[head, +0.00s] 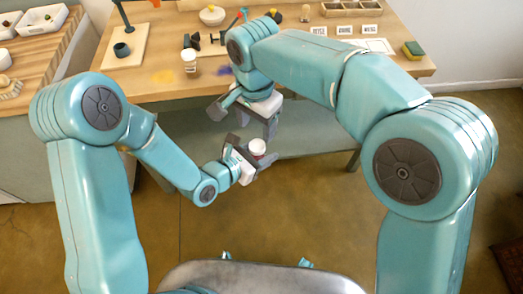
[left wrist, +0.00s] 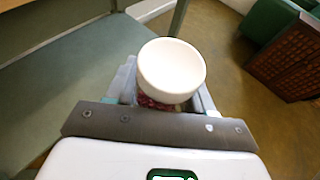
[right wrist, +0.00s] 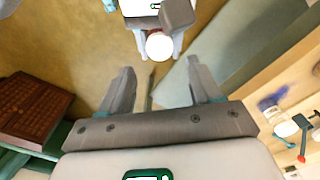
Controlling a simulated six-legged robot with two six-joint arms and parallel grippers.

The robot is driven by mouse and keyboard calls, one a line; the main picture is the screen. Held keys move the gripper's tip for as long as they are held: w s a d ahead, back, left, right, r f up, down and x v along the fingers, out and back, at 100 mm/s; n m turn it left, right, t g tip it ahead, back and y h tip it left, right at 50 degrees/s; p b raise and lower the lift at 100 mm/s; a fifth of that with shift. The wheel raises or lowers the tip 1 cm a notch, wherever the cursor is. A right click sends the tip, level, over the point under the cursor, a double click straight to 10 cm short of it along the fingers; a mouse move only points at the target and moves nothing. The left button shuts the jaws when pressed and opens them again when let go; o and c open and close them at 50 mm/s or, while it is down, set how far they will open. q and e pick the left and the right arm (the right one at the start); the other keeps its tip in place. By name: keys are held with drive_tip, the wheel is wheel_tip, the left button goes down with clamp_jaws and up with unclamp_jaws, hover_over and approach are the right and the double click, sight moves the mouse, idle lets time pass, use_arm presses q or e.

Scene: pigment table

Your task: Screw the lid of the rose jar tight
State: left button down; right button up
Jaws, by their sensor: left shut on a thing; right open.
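The rose jar (left wrist: 160,100) is held in my left gripper (head: 257,160), in the air in front of the table's front edge. Its white lid (left wrist: 171,68) sits on top, and a little of the dark rose contents shows below it in the left wrist view. The lid also shows in the head view (head: 257,146) and the right wrist view (right wrist: 159,46). My right gripper (right wrist: 158,92) is open and empty, above the jar and apart from it. I cannot tell how tightly the lid sits.
The wooden table (head: 290,62) holds another white-lidded jar (head: 189,62), a white bowl (head: 212,15), small label cards (head: 344,31) and a sponge (head: 413,50). Yellow and purple powder stains mark its top. The floor space around both grippers is free.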

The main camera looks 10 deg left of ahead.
sight(257, 145)
wheel_tip(257, 145, down, 7)
drive_tip(key=shift+f, duration=0.1)
drive_tip(key=shift+c, duration=0.3)
drive_tip(key=c, duration=1)
drive_tip(key=shift+m, duration=0.7)
drive_tip(key=o, duration=1.2)
drive_tip(key=shift+o, duration=0.2)
drive_tip(key=shift+r, duration=0.2)
wheel_tip(257, 145, up, 12)
drive_tip(key=shift+f, duration=0.1)
